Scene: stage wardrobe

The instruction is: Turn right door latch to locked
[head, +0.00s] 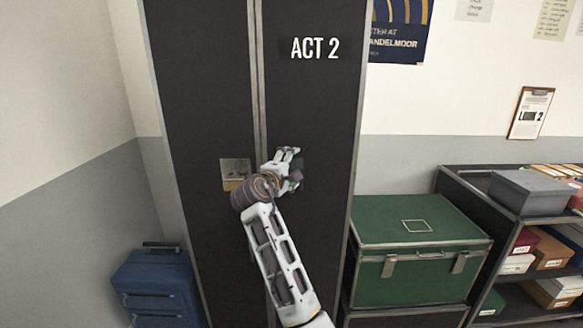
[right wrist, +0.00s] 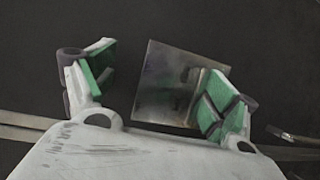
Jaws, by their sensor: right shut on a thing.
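The tall black wardrobe has a right door (head: 313,105) with a white "ACT 2" label. My right gripper (head: 289,162) is at this door at mid height, near the seam, and covers most of the latch there. In the right wrist view, my gripper (right wrist: 160,82) has its green-padded fingers on either side of the latch's square metal plate (right wrist: 165,70). It is shut on the latch, though the grip itself is partly hidden by the right finger. The latch's lock position cannot be read. My left gripper is not in view.
The left door (head: 205,90) carries a metal plate (head: 235,170) beside my wrist. A green case (head: 415,262) stands right of the wardrobe, with shelves of boxes (head: 530,190) beyond. A blue case (head: 157,285) stands at the lower left.

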